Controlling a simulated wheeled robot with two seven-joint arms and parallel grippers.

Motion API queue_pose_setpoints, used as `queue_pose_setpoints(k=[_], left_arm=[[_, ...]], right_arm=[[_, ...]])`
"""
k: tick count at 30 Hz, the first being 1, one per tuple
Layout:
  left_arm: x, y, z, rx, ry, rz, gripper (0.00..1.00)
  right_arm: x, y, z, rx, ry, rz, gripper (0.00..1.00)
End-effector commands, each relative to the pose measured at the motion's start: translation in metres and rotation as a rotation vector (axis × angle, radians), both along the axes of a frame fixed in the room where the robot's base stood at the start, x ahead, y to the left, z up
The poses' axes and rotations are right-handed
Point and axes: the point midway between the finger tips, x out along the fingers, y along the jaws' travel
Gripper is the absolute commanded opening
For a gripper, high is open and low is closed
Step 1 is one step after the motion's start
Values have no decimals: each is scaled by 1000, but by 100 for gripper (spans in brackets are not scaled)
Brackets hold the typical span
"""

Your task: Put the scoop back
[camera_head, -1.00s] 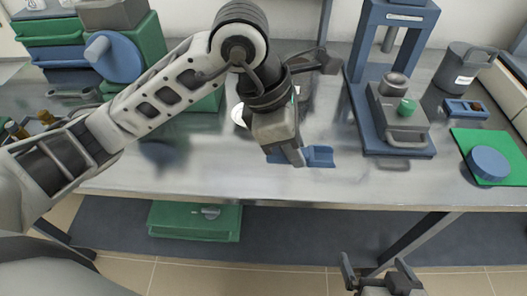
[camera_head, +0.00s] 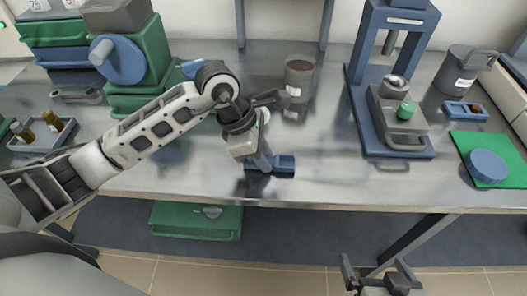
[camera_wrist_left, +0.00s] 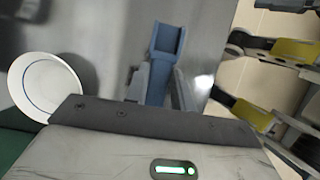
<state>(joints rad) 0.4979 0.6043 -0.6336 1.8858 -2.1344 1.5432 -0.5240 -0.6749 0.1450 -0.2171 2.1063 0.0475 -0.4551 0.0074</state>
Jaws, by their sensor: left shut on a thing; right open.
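I cannot tell whether the scoop touches the bench top. My right gripper (camera_head: 380,278) is open and empty at the bottom of the head view, in front of the bench.
A grey cup (camera_head: 299,76) stands behind the scoop. A blue press-like stand (camera_head: 366,110) is to the right. A tray with brown bottles (camera_head: 42,138) is at the left. A white dish (camera_wrist_left: 43,88) shows in the wrist view. The bench (camera_head: 325,165) right of the scoop is clear.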

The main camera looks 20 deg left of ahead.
Motion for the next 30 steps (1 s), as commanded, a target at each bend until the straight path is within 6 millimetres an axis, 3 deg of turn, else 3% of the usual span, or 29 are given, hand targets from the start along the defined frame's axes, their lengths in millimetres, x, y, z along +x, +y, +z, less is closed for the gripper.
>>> queue_pose_setpoints(k=[6,7,9,20,30], left_arm=[[0,0,-3,0,0,-1,2],[0,0,-1,0,0,-1,33],[0,0,-1,0,0,-1,46],[0,1,5,0,-1,-1,46],[-6,26,65,2,-6,0,46]], right_arm=[[0,0,-4,-1,1,1,99],[0,0,-3,0,1,1,99],[0,0,-2,0,1,1,99],[0,0,-1,-1,0,1,99],[1,0,-4,4,-2,0,99]])
